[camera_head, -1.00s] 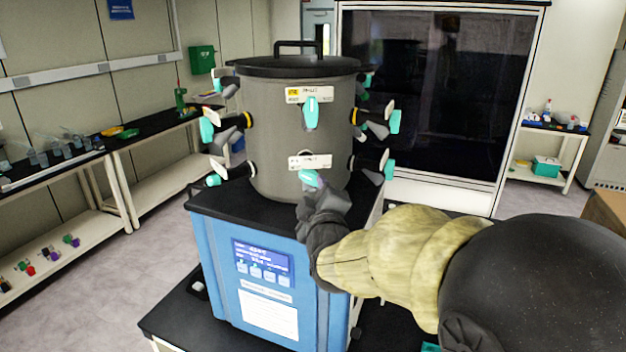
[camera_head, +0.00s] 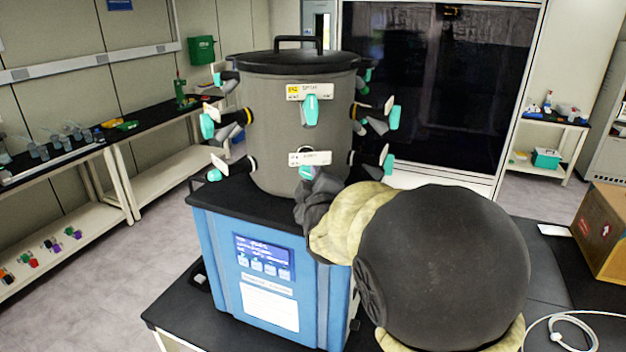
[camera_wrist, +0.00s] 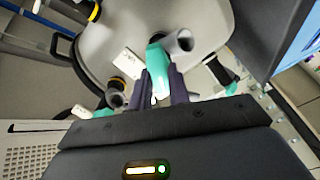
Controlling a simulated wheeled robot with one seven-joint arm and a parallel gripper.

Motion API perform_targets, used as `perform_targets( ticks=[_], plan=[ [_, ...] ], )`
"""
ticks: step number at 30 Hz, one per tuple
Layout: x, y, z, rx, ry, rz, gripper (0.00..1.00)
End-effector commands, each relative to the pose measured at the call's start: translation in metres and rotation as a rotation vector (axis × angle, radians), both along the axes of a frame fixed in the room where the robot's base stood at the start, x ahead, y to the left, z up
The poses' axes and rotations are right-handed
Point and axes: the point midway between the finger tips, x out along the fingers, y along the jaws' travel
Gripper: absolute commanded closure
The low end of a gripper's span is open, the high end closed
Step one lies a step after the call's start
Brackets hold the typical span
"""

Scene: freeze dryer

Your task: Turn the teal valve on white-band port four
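The grey drum (camera_head: 275,130) of the freeze dryer carries ports with teal valves around its wall. The lower front port has a white label (camera_head: 312,158), and its teal valve (camera_head: 306,172) is mostly hidden by my gripper (camera_head: 312,184) in the head view. In the wrist view this teal valve (camera_wrist: 157,68) lies between the two dark fingers of my gripper (camera_wrist: 158,84), which sit close against its sides. The gripper looks shut on it. Port numbers are too blurred to read.
Above it, another teal valve (camera_head: 311,110) hangs under a yellow-marked label (camera_head: 309,91). More valves stick out at both sides of the drum. The blue base (camera_head: 225,245) stands on a black table. A cardboard box (camera_head: 604,235) is at right.

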Motion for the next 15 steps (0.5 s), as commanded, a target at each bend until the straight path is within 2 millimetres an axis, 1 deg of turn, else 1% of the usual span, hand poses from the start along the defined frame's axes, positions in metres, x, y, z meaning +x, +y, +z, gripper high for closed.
perform_targets(
  ticks=[8, 15],
  plan=[
    [-0.0002, 0.0000, -0.0013, 0.017, 0.003, 0.000, 1.00],
    [0.0000, -0.0004, -0.0035, 0.099, 0.017, 0.000, 1.00]
  ],
)
